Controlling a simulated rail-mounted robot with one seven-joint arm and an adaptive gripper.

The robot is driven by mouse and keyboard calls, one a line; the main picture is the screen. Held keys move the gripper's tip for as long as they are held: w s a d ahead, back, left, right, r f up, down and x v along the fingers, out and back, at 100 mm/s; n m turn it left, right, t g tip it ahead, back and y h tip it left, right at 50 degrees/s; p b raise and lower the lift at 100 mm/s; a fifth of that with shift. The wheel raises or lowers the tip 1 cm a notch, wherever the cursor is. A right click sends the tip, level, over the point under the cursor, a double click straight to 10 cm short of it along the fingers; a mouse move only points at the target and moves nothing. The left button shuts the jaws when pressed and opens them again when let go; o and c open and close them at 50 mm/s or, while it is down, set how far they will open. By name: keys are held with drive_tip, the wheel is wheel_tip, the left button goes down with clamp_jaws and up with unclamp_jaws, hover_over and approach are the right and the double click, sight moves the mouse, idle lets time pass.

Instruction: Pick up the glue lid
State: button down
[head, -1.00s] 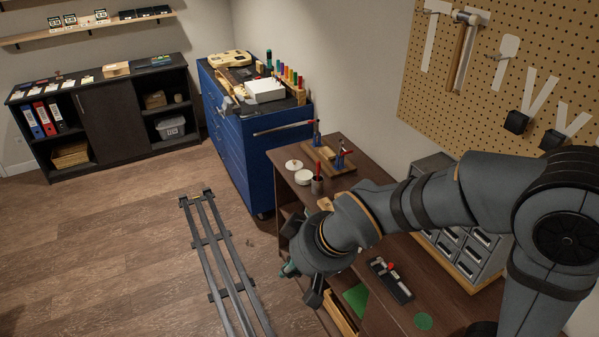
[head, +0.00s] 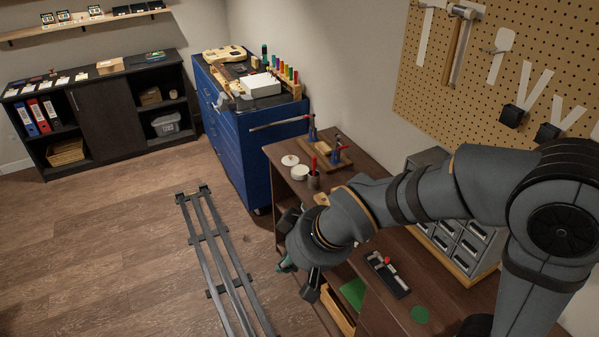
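A round white lid (head: 290,160) with a small knob-like spot in its middle lies flat on the far left end of the wooden workbench (head: 357,152). It looks like the glue lid. A round white pot (head: 299,173) sits right beside it, on the near side. My gripper (head: 297,277) hangs low at the bench's left edge, nearer to me than the lid and well apart from it. My wrist hides most of it, so its opening and anything between its fingers cannot be made out.
Clamps on a wooden board (head: 325,153) lie behind. A blue tool cabinet (head: 247,150) stands beyond the bench. Grey drawers (head: 455,240) and a black tool tray (head: 388,273) are at right.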

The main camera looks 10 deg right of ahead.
drive_tip(key=c, duration=2.2)
unclamp_jaws()
drive_tip(key=o, duration=0.6)
